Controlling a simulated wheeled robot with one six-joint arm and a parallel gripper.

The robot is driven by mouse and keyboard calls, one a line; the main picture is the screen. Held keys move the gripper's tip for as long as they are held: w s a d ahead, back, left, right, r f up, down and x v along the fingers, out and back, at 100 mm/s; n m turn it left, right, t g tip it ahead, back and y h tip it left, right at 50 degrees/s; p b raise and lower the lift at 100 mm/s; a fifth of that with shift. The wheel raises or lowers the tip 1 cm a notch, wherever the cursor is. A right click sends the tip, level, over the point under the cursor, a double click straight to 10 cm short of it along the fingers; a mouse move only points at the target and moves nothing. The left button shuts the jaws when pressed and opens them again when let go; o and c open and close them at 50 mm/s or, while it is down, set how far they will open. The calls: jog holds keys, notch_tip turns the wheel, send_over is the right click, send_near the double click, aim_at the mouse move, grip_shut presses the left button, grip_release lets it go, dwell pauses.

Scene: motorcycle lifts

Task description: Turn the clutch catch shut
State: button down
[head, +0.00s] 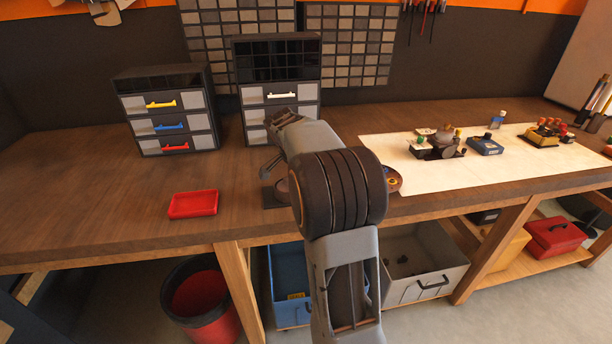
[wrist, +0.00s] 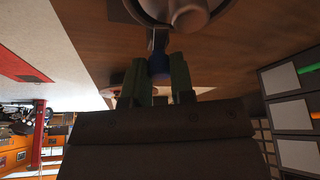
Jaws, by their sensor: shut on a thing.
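In the wrist view the two green fingers of my gripper (wrist: 159,78) are shut on a small dark blue piece (wrist: 158,64), which I take to be the clutch catch. A thin grey stem runs from this piece toward a round pale metal part (wrist: 185,14) at the top edge, cut off by the frame. In the head view my arm hides most of this spot. Only part of a dark fixture (head: 273,196) shows on the bench, left of my arm. The fingertips and the catch cannot be made out there, and the catch's angle is unclear.
A red tray (head: 194,204) lies on the bench to the left. Drawer cabinets (head: 166,118) stand behind, with coloured handles. A pale mat (head: 390,150) at the right holds small parts. A red bin (head: 200,300) stands below. The bench between tray and cabinets is clear.

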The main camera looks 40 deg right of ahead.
jog(key=shift+m+g, duration=0.4)
jog(key=shift+m, duration=0.7)
jog(key=c, duration=1)
grip_release()
jog(key=shift+r, duration=0.1)
jog(key=p+v, duration=0.1)
jog(key=v, duration=1.2)
jog(key=shift+w+r, duration=0.15)
jog(key=shift+r, duration=0.15)
